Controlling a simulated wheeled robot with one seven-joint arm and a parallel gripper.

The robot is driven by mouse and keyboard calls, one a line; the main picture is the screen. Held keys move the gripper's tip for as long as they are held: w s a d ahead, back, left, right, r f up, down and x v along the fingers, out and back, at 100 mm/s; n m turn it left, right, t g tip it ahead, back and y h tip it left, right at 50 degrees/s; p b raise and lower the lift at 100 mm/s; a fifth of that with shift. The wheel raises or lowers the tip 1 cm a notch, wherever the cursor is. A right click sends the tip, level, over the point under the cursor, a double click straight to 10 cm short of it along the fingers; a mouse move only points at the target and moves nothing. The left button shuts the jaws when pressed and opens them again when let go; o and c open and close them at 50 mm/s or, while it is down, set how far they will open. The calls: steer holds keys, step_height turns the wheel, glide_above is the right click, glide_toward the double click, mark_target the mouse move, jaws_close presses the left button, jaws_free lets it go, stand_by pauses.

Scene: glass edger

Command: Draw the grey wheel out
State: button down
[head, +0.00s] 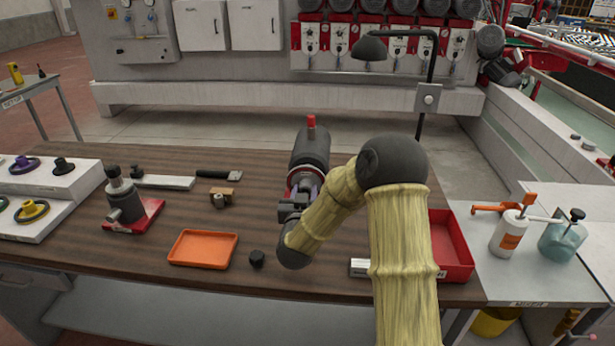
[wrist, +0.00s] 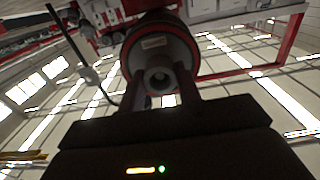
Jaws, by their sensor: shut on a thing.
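The grey wheel (wrist: 143,52) faces me in the wrist view, round with a pale hub and a dark central hole. A thin red ring shows around its edge. It sits at the front of the dark cylindrical spindle unit (head: 311,148), which has a red cap on top. My gripper (head: 303,194) is at the front end of this unit and it also shows in the wrist view (wrist: 159,92). Its two fingers are on either side of the hub, shut on the wheel. In the head view my gripper and arm hide most of the wheel.
A white stepped rack (head: 75,186) holds several wheels at left. A red bin (head: 455,250) is right of my arm.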

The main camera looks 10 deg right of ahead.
steer(key=b+v, duration=0.1)
steer(key=v, duration=0.5)
steer(key=shift+b, duration=0.35)
stand_by(0.7)
steer(key=shift+s, duration=0.1)
steer(key=b+v, duration=0.4)
steer(key=v, duration=0.3)
steer(key=shift+s+b, duration=0.3)
steer(key=shift+s, duration=0.05)
steer(key=b, duration=0.2)
steer(key=shift+s+a+b, duration=0.25)
steer(key=shift+s+b, duration=0.05)
steer(key=shift+s, duration=0.1)
steer(key=s+b, duration=0.1)
steer(key=b, duration=0.1)
steer(key=shift+s+a+b, duration=0.15)
steer(key=shift+a+b, duration=0.1)
steer(key=shift+b, duration=0.15)
steer(key=shift+r, duration=0.1)
